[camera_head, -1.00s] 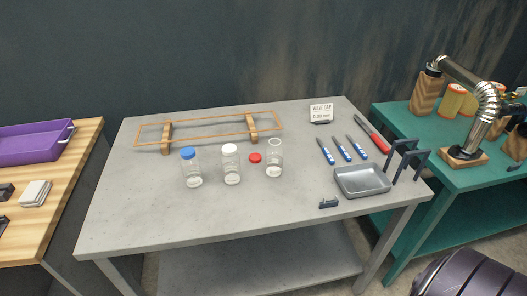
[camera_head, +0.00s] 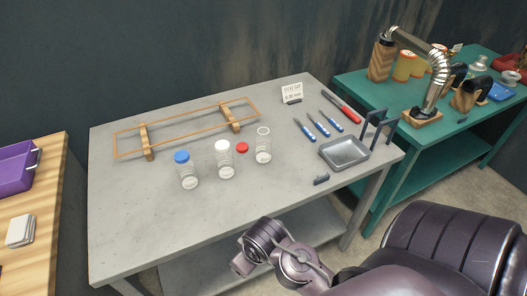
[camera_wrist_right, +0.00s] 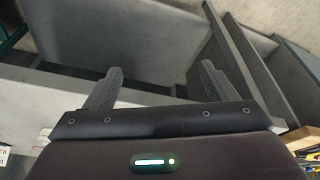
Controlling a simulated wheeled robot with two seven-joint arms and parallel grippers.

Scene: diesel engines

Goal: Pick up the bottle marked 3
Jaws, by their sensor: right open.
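Several clear bottles stand in a row on the grey table (camera_head: 130,225). The left bottle (camera_head: 188,175) has a blue cap. The middle bottle (camera_head: 225,163) has a white cap. The right bottle (camera_head: 263,147) is uncapped, with a red cap (camera_head: 242,148) lying beside it. Their markings are too small to read, so I cannot tell which is 3. My right arm (camera_head: 290,262) shows in front of the table, apart from the bottles. In the right wrist view my right gripper (camera_wrist_right: 161,68) is open and empty. My left gripper is not in view.
Behind the bottles stands an orange wire frame (camera_head: 185,112) on wooden blocks. To the right are blue-handled tools (camera_head: 318,124), a red-handled tool (camera_head: 341,104), a grey tray (camera_head: 344,152), a dark stand (camera_head: 376,128) and a small sign (camera_head: 291,92). The table's front left is clear.

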